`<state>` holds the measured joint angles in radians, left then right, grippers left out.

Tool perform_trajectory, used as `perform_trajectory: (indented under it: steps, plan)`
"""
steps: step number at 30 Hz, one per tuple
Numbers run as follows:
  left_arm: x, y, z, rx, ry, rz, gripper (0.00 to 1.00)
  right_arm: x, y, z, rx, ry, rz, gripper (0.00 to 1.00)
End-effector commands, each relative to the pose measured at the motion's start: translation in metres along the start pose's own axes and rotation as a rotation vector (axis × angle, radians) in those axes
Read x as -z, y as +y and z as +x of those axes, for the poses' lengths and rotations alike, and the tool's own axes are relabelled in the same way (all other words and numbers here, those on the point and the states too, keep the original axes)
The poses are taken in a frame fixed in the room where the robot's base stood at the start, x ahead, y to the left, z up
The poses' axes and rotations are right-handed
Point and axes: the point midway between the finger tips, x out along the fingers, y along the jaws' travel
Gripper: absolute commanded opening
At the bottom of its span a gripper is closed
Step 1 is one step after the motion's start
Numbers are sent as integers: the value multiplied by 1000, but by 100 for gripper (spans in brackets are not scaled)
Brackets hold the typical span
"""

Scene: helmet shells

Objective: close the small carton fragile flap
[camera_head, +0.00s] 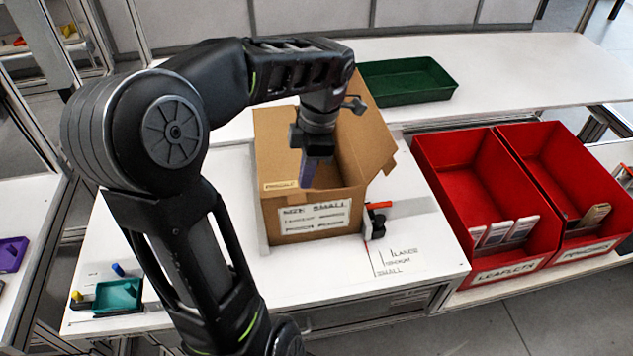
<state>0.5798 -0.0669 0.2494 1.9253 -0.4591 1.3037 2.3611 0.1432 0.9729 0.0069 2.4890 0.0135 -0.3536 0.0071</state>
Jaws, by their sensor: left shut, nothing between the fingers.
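The small brown carton (350,222) stands on the white table in the head view, with a "SIZE: SMALL" label on its front. A flap (272,150) with a small label that seems to read "FRAGILE" lies at the carton's left side, over part of the top. The right flap (378,150) stands up and leans outward. My left gripper (312,183) is shut and empty, pointing down at the carton's top, just right of the labelled flap. I cannot tell whether it touches the flap. My arm hides part of the carton's back. My right gripper is not in view.
Two red bins (452,190) with items stand right of the carton. A green tray (405,82) is on the back table. A small tool with a red part (378,206) stands beside the carton's front right corner. A small teal tray (118,297) lies front left.

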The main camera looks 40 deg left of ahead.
Motion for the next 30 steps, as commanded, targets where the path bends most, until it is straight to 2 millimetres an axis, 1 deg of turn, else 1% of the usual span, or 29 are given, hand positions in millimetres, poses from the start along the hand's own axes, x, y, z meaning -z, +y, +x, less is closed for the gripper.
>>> perform_trajectory:
  steps: [1, 6, 7, 8, 12, 15, 18, 30]
  plan:
    - [-16, -1, 0, -2, -4, 10, 0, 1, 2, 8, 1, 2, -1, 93]
    - [-53, -1, -16, -2, -4, 9, 0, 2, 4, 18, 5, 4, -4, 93]
    - [-57, -2, -26, 0, -2, 10, 0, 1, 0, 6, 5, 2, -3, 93]
    - [-62, -2, -30, 0, -3, 9, 0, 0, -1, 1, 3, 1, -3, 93]
    - [-83, -2, -37, 0, -3, 7, 0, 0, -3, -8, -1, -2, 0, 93]
    - [-91, -2, -39, -1, -2, 6, 0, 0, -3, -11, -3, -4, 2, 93]
    - [-94, -2, -39, -2, -2, 4, 0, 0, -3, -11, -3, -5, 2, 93]
    - [-94, -2, -38, -2, -2, 4, 0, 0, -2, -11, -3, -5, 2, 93]
